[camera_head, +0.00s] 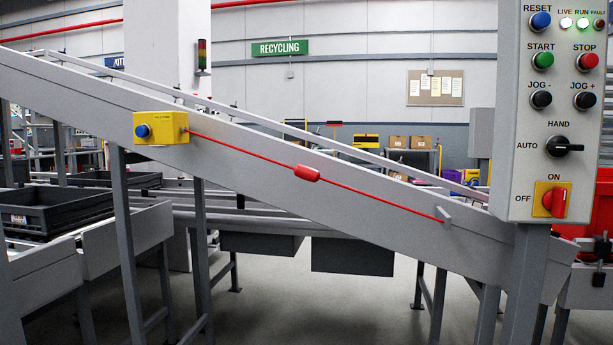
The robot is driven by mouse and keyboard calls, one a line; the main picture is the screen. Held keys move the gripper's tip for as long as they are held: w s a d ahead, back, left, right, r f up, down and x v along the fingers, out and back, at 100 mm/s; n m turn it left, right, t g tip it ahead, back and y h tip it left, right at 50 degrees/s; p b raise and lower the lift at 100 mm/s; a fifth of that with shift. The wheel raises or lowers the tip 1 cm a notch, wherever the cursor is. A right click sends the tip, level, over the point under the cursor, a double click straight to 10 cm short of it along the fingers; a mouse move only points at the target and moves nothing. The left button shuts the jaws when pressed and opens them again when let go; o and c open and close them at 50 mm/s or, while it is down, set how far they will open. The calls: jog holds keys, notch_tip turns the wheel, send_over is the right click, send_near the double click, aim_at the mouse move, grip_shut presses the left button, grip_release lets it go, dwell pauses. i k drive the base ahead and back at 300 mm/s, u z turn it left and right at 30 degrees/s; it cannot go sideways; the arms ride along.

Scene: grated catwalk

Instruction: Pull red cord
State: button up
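A thin red cord (365,194) runs along the side of a grey sloping conveyor (270,157). It goes from a yellow switch box (162,128) with a blue button (143,131) at the upper left down to a small grey bracket (443,215) at the lower right. A thicker red grip piece (307,173) sits on the cord near its middle. The cord looks straight. My gripper is not in the picture.
A control panel (550,185) with buttons and a red switch stands on a post at the right, in front of the conveyor's lower end. Grey legs (130,240) hold up the conveyor. Black crates (50,212) sit at the left. The space before the cord's middle looks clear.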

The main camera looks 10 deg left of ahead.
aim_at(306, 174)
jog(key=u, duration=0.5)
jog(key=k, duration=1)
jog(key=z, duration=0.7)
jog(key=i, duration=1.4)
jog(key=u, duration=0.35)
